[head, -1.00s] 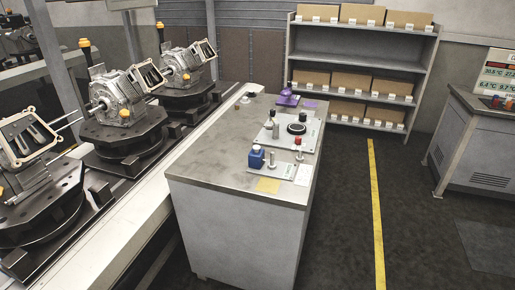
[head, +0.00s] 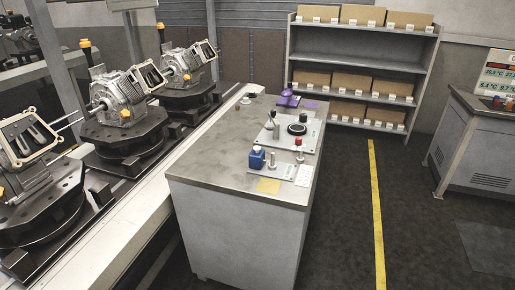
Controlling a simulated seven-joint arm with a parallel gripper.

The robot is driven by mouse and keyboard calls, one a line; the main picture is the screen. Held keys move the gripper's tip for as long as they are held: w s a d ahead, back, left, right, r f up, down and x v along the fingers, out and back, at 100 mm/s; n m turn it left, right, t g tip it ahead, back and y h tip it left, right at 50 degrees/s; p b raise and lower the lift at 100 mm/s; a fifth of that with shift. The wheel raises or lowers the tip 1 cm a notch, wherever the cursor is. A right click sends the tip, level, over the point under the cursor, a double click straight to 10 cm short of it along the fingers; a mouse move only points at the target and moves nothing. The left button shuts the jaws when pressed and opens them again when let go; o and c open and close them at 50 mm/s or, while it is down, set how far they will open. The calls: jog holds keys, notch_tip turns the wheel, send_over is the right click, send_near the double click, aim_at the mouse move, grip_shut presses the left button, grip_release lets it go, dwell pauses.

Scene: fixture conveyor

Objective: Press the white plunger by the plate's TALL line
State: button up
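A white or light plunger and the wording TALL are too small to make out. Farther back, a larger light plate (head: 303,142) carries a black round knob (head: 297,128) and slim upright pieces (head: 273,120). I cannot tell which plate bears the TALL line. My gripper is not in view.
A purple device (head: 288,100) stands at the bench's far end, and a yellow note (head: 268,186) lies near its front edge. A conveyor with metal castings (head: 118,95) runs along the left. Shelves (head: 365,60) stand behind. The bench's left half is mostly clear.

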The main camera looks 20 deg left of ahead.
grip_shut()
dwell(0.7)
